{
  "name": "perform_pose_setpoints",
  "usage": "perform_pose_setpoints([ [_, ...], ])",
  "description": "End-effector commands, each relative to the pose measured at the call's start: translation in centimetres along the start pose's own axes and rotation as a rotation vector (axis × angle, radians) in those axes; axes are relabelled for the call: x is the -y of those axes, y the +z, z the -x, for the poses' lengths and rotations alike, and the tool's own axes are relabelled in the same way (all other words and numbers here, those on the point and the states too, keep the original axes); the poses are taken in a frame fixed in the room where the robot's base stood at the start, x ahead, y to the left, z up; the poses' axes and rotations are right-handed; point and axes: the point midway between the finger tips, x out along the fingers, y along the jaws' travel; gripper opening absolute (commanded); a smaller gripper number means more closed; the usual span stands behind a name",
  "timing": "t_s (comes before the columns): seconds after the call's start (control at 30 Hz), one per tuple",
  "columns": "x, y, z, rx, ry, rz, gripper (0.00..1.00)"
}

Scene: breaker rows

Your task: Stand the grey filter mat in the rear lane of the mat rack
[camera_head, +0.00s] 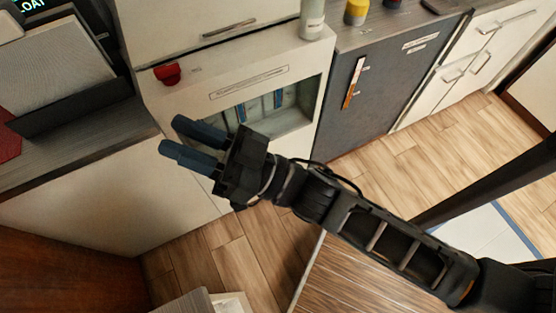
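My gripper (173,135) is in the middle left of the head view, its two blue fingers apart with nothing visible between them. It is in front of the white cabinet, left of and below an open recess (305,107) with upright blue strips inside. The recess may be the mat rack, but its lanes are not clear, and my gripper covers its lower left part. A light grey, fine-textured panel (62,65) at the upper left may be the grey filter mat; I cannot tell for sure. It is well apart from my gripper.
A red knob (167,74) sticks out of the white cabinet, left of the recess. A pale bottle (312,18) and a yellow-topped jar (356,12) stand above. A dark grey door (385,85) with an orange-and-white handle is to the right. Wooden floor (440,145) is open at right.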

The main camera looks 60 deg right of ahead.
Motion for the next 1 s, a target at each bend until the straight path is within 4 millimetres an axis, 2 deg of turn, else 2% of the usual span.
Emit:
perform_pose_setpoints([
  [0.03, 0.2, -0.3, 2.1, 0.041, 0.047, 0.003, 0.34],
  [0.2, 0.2, -1.6, 8.4, 0.199, 0.189, 0.046, 0.34],
  [0.4, 0.3, -3.8, 15.2, 0.439, 0.289, 0.107, 0.34],
  [0.5, 0.5, -4.8, 17.9, 0.554, 0.307, 0.136, 0.34],
  [0.7, 0.7, -6.3, 21.0, 0.699, 0.308, 0.172, 0.34],
  [1.0, 0.7, -6.6, 21.5, 0.728, 0.305, 0.181, 0.34],
])
